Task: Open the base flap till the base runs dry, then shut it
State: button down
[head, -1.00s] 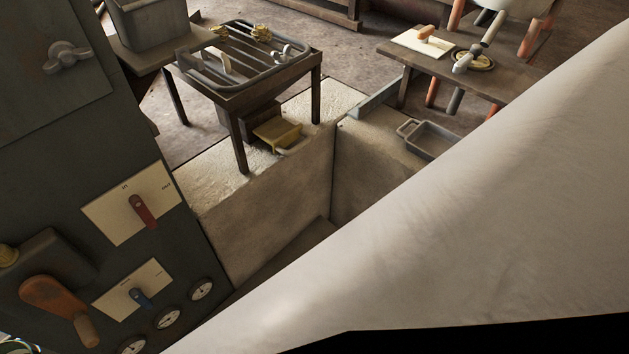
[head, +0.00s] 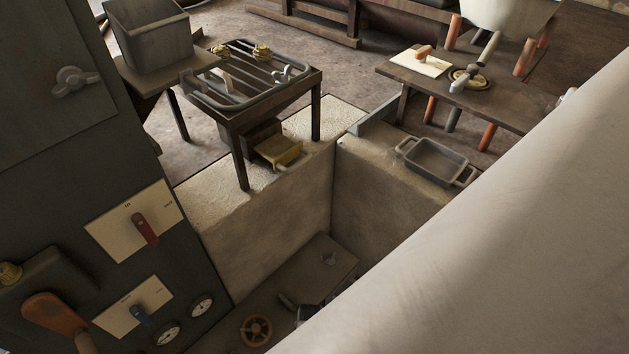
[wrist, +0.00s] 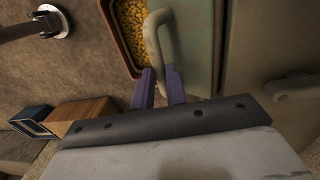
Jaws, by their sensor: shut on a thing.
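In the wrist view, a pale curved handle (wrist: 154,35) stands on a grey-green panel (wrist: 198,45), which looks like the base flap. My gripper (wrist: 161,78), with purple fingers, is shut on the lower end of this handle. Just left of the panel is an opening with a brown rim, filled with yellow grain-like pieces (wrist: 128,22). How far the panel stands from its frame is hard to tell. The gripper and flap do not show in the head view, where a large pale surface, likely my arm, covers the lower right.
In the head view, a dark control panel (head: 125,190) with levers and gauges stands at the left. A slatted table (head: 262,105) and a grey tray (head: 433,160) sit beyond a sunken pit. A red handwheel (head: 256,330) lies low in the pit. The wrist view shows a wooden block (wrist: 85,112).

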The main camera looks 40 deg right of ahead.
jog(key=r+g, duration=0.1)
jog(key=w+r+g, duration=0.1)
jog(key=g, duration=0.1)
jog(key=shift+w+a+h, duration=0.15)
jog(key=shift+w+h, duration=0.05)
jog(key=shift+h, duration=0.1)
jog(key=c, duration=1.4)
grip_release()
jog(key=v, duration=1.3)
jog(key=shift+w+r+p, duration=0.35)
jog(key=shift+p, duration=0.1)
